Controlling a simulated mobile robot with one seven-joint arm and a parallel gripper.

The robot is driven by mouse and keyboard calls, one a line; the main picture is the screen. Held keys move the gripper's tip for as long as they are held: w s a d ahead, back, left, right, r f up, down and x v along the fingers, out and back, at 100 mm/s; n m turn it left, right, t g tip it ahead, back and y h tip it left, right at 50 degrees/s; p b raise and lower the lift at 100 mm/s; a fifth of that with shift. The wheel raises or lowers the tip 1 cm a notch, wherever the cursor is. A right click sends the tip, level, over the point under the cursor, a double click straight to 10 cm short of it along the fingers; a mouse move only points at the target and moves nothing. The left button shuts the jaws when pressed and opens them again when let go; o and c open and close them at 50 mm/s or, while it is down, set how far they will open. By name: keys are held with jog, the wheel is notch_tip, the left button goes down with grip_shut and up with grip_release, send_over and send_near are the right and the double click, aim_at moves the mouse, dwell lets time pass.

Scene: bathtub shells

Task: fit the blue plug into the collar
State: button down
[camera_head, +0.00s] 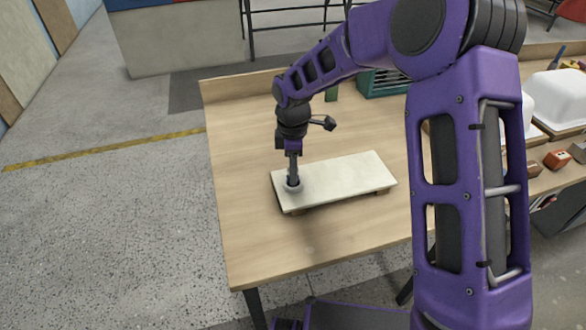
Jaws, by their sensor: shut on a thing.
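My gripper (293,177) points straight down over the left end of a pale raised board (345,178) on the wooden table. It is shut, with its fingertips at a small grey ring-shaped collar (285,189) on the board. The blue plug is not clearly visible; the fingers and the small scale hide what is between them. I cannot tell whether the plug is inside the collar or just above it.
The table (240,175) is clear left and in front of the board. A green rack (382,82) and a small green block (331,93) stand behind. White tub shells (556,98) and a red-brown block (557,159) lie at right, beyond my arm.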

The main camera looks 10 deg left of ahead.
jog(key=shift+f+b, duration=0.4)
jog(key=shift+f, duration=0.3)
jog(key=shift+c, duration=2.2)
grip_release()
jog(key=shift+r, duration=0.1)
notch_tip(320, 180, up, 17)
jog(key=p, duration=0.2)
